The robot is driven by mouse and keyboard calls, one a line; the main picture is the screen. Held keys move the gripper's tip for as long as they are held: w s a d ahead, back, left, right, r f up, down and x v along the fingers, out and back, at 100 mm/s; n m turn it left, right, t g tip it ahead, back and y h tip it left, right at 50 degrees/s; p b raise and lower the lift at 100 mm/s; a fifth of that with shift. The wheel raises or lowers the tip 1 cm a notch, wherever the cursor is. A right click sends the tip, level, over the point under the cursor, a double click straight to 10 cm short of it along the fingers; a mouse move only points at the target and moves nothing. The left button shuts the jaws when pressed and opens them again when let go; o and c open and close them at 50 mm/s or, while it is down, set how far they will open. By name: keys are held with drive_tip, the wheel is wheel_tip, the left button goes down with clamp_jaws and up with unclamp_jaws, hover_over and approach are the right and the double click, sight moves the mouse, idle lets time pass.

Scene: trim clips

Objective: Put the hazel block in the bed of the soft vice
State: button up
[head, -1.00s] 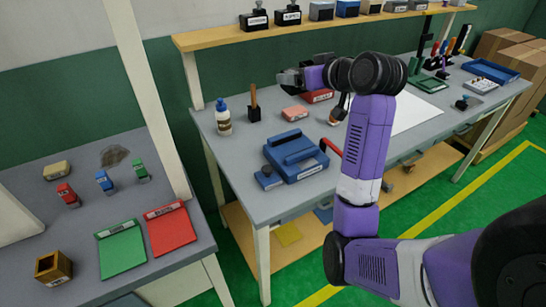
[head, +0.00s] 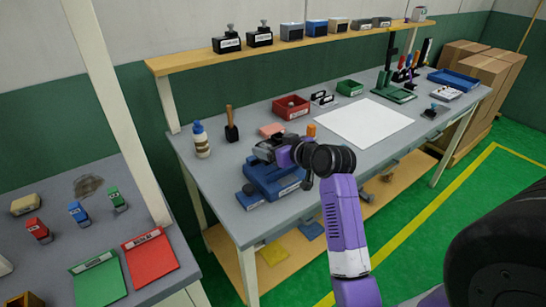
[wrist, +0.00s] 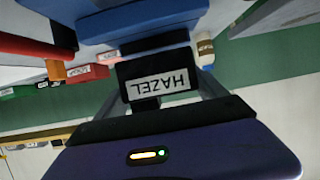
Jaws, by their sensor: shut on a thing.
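The soft vice (head: 290,188) is the blue device near the front left of the long grey bench. Its blue body also fills the top middle of the wrist view (wrist: 135,22). My gripper (head: 264,151) is over the vice's back part and hides some of it. The hazel block (wrist: 160,86) is between my fingers in the wrist view, with a dark face and a white HAZEL label, upside down there. My gripper is shut on it. The block is close to the vice; I cannot tell whether they touch.
A small blue labelled block (head: 250,196) stands at the vice's left front. A pink block (head: 271,130), a red bin (head: 291,107), a dark holder with a wooden handle (head: 231,130) and a white bottle (head: 201,140) stand behind. A white sheet (head: 365,124) lies to the right.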

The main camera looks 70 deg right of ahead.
drive_tip(key=shift+f, duration=1.9)
